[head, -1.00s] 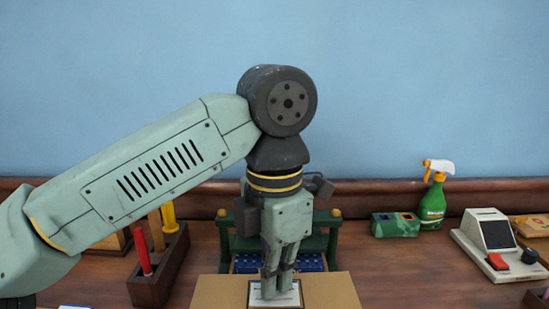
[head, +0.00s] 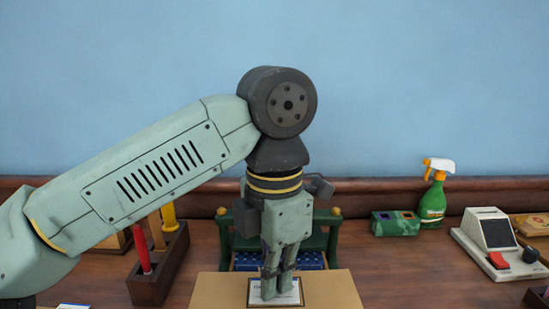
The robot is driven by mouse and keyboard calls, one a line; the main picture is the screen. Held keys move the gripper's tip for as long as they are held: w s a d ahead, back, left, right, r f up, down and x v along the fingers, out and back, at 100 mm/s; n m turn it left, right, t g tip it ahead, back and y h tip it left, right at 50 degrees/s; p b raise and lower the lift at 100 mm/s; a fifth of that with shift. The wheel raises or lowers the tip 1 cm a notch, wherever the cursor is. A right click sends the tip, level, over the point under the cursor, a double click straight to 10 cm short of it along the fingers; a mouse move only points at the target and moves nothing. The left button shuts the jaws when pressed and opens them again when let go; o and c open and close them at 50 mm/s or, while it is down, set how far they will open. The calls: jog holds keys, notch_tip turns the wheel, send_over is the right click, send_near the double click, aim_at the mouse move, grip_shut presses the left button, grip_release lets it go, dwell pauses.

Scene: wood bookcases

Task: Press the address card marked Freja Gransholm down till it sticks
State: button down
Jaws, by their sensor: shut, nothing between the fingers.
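A white address card (head: 289,298) with a dark border lies on top of a brown cardboard box (head: 215,291) at the bottom middle of the head view. Its writing is mostly hidden behind my fingers and too small to read. My gripper (head: 277,294) points straight down over the card, its fingers together and empty. The fingertips are at the card's face; I cannot tell how firmly they touch it.
A green frame (head: 333,238) with a blue patterned item (head: 308,261) stands behind the box. A dark wooden holder (head: 163,268) with red and yellow tools is at left. At right are a green packet (head: 395,224), a spray bottle (head: 433,203) and a card-reader-like device (head: 497,240).

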jog(key=shift+r, duration=0.1)
notch_tip(320, 180, up, 7)
jog(key=p, duration=0.5)
jog(key=shift+p, duration=0.4)
jog(key=shift+f, duration=0.2)
